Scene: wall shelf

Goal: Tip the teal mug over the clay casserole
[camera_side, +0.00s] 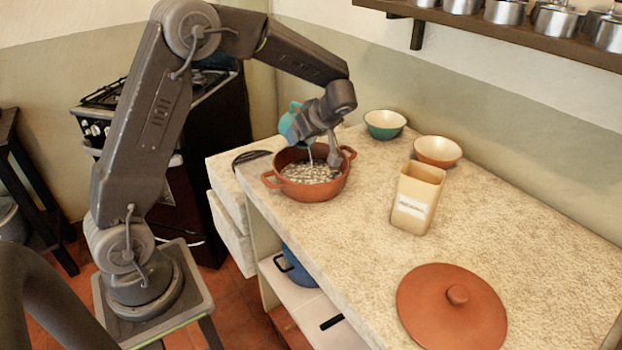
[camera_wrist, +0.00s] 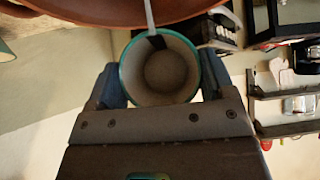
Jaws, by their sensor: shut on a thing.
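My gripper (camera_side: 318,133) is shut on the teal mug (camera_side: 288,118) and holds it above the clay casserole (camera_side: 316,192). The mug is tipped over. In the wrist view the mug's teal rim (camera_wrist: 122,80) shows between my two fingers, with its pale inside facing the camera. A thin pale stream runs from the mug's lip towards the casserole (camera_wrist: 110,13), and in the side view it falls inside the pot. The casserole is round, reddish-brown and two-handled, with pale, glinting contents. My gripper hides part of the mug in the side view.
The clay lid (camera_side: 430,318) lies on the counter at the front right. A tan canister (camera_side: 418,190) stands right of the casserole. A teal bowl (camera_side: 385,121) and an orange bowl (camera_side: 438,148) sit behind. A shelf (camera_side: 480,25) with metal pots hangs above.

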